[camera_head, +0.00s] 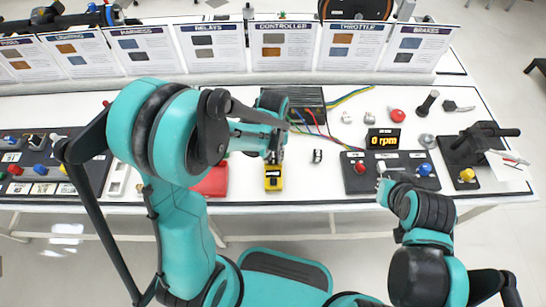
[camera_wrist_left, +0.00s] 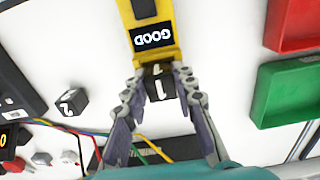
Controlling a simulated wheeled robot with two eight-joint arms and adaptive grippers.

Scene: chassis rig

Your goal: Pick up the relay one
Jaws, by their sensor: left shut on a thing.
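Relay one is a small black block marked "1", seen in the left wrist view (camera_wrist_left: 158,86). It sits at the end of a yellow tester (camera_wrist_left: 152,22) whose display reads GOOD; I cannot tell whether it is seated in it. My left gripper (camera_wrist_left: 160,88) has its fingers on both sides of relay one and is shut on it. In the head view the left gripper (camera_head: 275,154) is just behind the yellow tester (camera_head: 273,182) and largely hides the relay. Relay two (camera_wrist_left: 70,101), marked "2", stands apart; it also shows in the head view (camera_head: 317,156). My right gripper (camera_head: 383,185) is by the control panel; its jaws are unclear.
A black controller box (camera_head: 300,99) with coloured wires lies behind the left gripper. A red tray (camera_head: 212,181) is left of the tester, and a green tray (camera_wrist_left: 290,88) shows in the wrist view. The panel (camera_head: 360,182) with an rpm display (camera_head: 384,139) is at right.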

